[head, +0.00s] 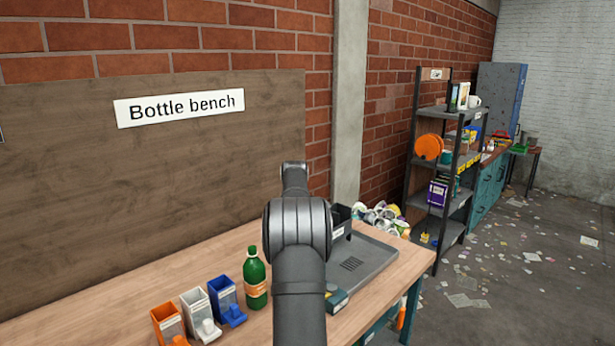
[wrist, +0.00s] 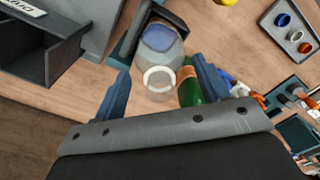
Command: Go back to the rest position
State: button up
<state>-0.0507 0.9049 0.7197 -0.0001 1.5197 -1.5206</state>
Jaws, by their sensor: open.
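My gripper (wrist: 163,80) shows in the wrist view with its two blue-grey fingers apart. A clear bottle (wrist: 176,52) with a white ring at its mouth appears between the fingers, seen from above; I cannot tell whether either finger touches it. A green bottle (wrist: 188,88) shows close beside the right finger, partly covered by it. In the head view the green bottle (head: 256,280) stands upright on the bench (head: 110,300). My arm hides the gripper and the clear bottle there.
Orange (head: 167,322), white (head: 197,303) and blue (head: 224,293) bins stand at the bench front. A grey tray (head: 372,262) lies right of my arm. The wrist view shows a dark labelled bin (wrist: 35,45) and a tray of caps (wrist: 270,25). The bench's left part is clear.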

jog(key=shift+r, duration=6.95)
jog(key=s+a+f, duration=0.4)
jog(key=s+f, duration=0.1)
jog(key=s, duration=0.1)
jog(key=shift+s+a+f, duration=0.15)
jog(key=shift+s+f, duration=0.1)
jog(key=shift+s, duration=0.15)
jog(key=o, duration=0.7)
jog(key=s+d+n+t+h, duration=0.3)
jog(key=s+d+n, duration=0.2)
jog(key=s+n, duration=0.35)
jog(key=x, duration=0.9)
jog(key=shift+w+d+f, duration=0.2)
jog(key=shift+w+f, duration=0.05)
jog(key=shift+w, duration=0.05)
jog(key=shift+n, duration=0.25)
